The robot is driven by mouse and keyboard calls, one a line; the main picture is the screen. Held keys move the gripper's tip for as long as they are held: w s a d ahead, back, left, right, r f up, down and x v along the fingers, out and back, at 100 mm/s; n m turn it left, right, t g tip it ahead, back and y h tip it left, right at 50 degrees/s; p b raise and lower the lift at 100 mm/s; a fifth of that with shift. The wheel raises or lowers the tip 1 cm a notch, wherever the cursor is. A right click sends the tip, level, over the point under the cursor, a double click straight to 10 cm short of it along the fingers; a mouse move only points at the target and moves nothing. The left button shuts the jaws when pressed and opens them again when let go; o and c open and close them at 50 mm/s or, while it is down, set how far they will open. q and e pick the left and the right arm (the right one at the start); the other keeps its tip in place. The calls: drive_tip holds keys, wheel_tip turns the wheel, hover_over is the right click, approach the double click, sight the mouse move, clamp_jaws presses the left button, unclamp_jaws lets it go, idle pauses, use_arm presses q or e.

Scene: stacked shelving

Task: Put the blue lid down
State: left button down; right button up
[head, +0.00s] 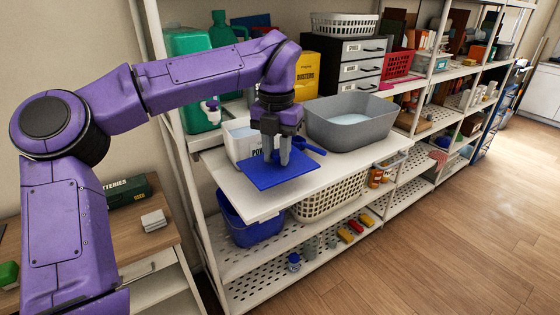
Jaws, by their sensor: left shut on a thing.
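The blue lid (290,176) is a flat blue square at the front left of the white shelf board (240,197). My left gripper (277,160) points straight down over the lid, its grey fingers shut on it near the middle. The fingers hide the part of the lid they grip. The lid lies level, and I cannot tell whether it touches the board or hangs just above it. My right gripper is not in view.
A white tub (239,142) and a blue scoop (310,147) are close behind the lid. A grey basin (350,136) with pale contents stands to the right. Below are a blue bin (250,231) and a cream basket (328,200). Some bare board shows at the front.

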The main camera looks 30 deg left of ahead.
sight(279, 167)
use_arm(q)
drive_tip(key=shift+w+a+f, duration=0.3)
drive_tip(key=shift+w+f, duration=0.3)
drive_tip(key=shift+f, duration=0.25)
drive_tip(key=f, duration=0.1)
drive_tip(key=f+p, duration=0.2)
drive_tip(key=shift+w+f, duration=0.3)
drive_tip(key=shift+f, duration=0.15)
drive_tip(key=c, duration=0.8)
unclamp_jaws()
wheel_tip(279, 167, up, 12)
drive_tip(key=shift+r+b, duration=0.1)
drive_tip(key=shift+b, duration=0.65)
